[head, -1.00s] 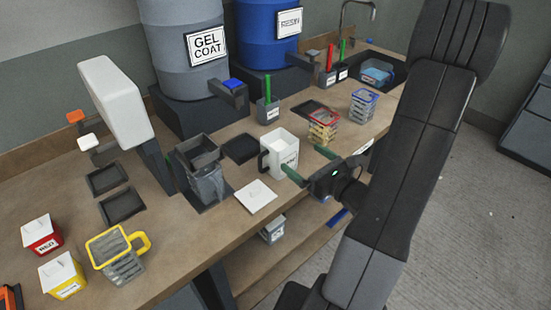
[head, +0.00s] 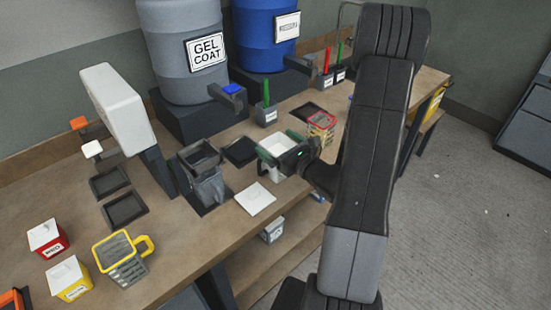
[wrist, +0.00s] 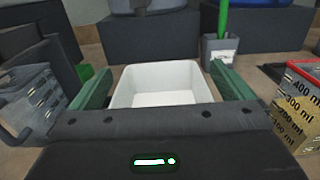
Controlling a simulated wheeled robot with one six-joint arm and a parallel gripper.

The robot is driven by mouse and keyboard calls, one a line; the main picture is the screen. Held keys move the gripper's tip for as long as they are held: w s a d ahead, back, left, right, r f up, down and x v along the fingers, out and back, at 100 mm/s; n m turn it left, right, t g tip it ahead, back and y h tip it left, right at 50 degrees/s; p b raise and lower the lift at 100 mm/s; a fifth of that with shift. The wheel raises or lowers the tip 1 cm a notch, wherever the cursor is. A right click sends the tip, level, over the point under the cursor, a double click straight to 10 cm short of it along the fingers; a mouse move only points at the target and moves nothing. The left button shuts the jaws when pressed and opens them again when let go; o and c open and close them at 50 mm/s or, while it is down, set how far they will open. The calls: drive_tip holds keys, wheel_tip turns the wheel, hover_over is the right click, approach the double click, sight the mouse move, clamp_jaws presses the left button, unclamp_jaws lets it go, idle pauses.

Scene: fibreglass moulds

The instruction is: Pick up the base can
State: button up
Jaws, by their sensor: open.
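The white can, which I take to be the base can (head: 275,144), stands upright on the bench; its label is hidden now. My gripper (head: 280,147) is at the can, with one green finger on each side of it. In the wrist view the open, empty-looking white can (wrist: 160,98) lies between the two spread fingers of my gripper (wrist: 163,84). The fingers are open, with a narrow gap showing beside the can.
A white square lid or tile (head: 255,198) lies in front. A grey cup on a stand (head: 203,180) is to the left. A red-rimmed measuring cup (head: 321,124) is close on the right. A grey holder with a green stick (head: 266,113) stands behind.

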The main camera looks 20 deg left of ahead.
drive_tip(key=c, duration=2.1)
drive_tip(key=shift+w+r, duration=0.1)
drive_tip(key=shift+r, duration=0.05)
